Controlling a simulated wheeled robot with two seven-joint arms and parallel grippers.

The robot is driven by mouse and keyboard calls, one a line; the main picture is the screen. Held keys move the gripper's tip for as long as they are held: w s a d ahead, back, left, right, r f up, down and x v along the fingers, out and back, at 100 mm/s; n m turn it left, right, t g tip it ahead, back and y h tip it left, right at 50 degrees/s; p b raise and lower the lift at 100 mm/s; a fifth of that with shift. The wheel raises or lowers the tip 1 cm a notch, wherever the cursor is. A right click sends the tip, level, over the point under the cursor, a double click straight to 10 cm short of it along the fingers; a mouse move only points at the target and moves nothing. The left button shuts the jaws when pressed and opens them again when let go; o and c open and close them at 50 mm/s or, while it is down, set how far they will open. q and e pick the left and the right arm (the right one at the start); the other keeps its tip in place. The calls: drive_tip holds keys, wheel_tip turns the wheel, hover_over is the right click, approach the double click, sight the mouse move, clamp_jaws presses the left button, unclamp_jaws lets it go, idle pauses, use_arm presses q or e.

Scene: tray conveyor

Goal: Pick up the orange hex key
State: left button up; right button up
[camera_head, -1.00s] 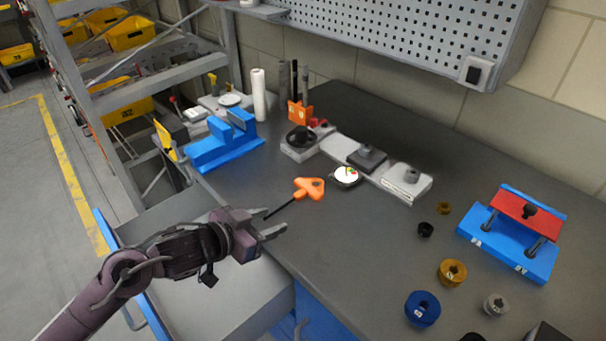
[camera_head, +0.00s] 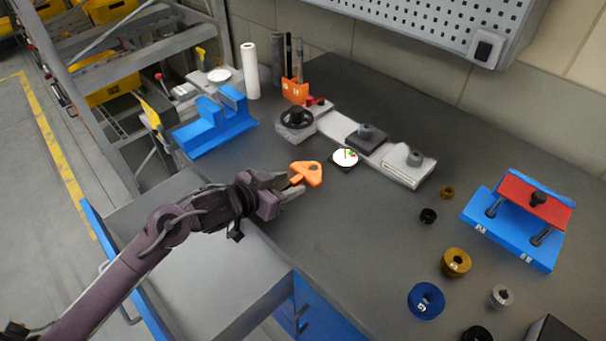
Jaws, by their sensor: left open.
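The orange hex key (camera_head: 308,173) lies on the dark grey bench top, near its left edge. Its orange handle shows; its dark shaft is hidden behind my gripper. My left gripper (camera_head: 291,185) is open, with its fingertips right at the near side of the handle. I cannot tell whether the fingers touch it or stand around it. My right gripper is not in view.
A dial gauge (camera_head: 345,158) lies just right of the hex key. A blue block (camera_head: 216,128) stands at the back left. Rings, including a blue one (camera_head: 426,301), and a red-and-blue fixture (camera_head: 514,222) are at the right.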

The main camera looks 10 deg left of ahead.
sight(287, 187)
use_arm(q)
drive_tip(key=shift+w+d+f, duration=0.1)
drive_tip(key=shift+w, duration=0.05)
clamp_jaws()
idle(0.4)
wheel_tip(287, 187, up, 20)
drive_tip(key=p, duration=0.3)
